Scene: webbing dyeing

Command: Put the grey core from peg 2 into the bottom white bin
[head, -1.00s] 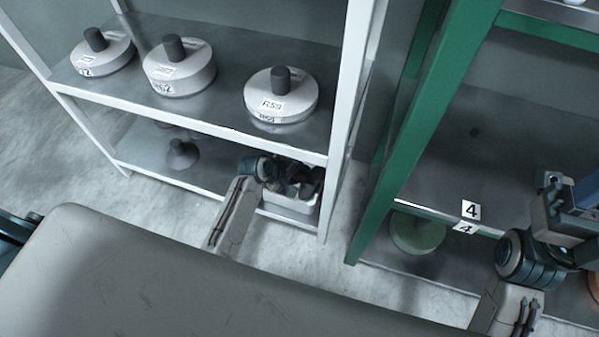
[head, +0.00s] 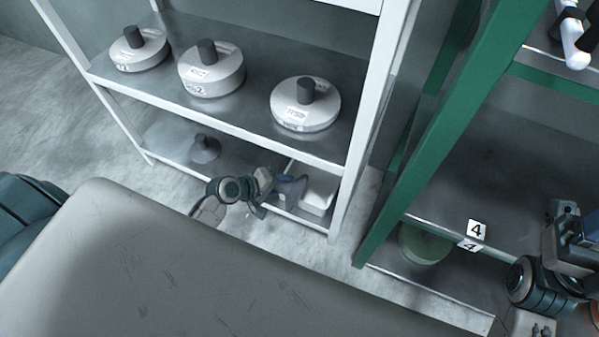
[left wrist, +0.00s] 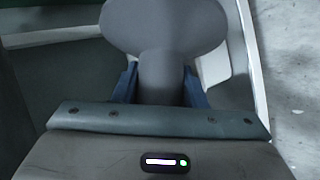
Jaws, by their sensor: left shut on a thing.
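The grey core (left wrist: 165,28), with a wide round flange and a narrower neck, is gripped between the blue fingers of my left gripper (left wrist: 162,88) in the left wrist view. In the head view my left gripper (head: 283,188) is low at the white rack's bottom shelf, at the left side of the white bin (head: 319,192). The core (head: 294,188) shows there only small and partly hidden. I cannot tell whether it is over the bin or beside it. My right gripper (head: 565,225) is at the right edge by the green rack, its fingertips unclear.
Another grey core (head: 205,149) stands on the bottom shelf, left of my gripper. Several white labelled reels (head: 305,104) sit on the shelf above, close over my left arm. A white post (head: 377,95) and a green post (head: 440,130) stand to the right. A number 4 label (head: 476,230) marks the green rack.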

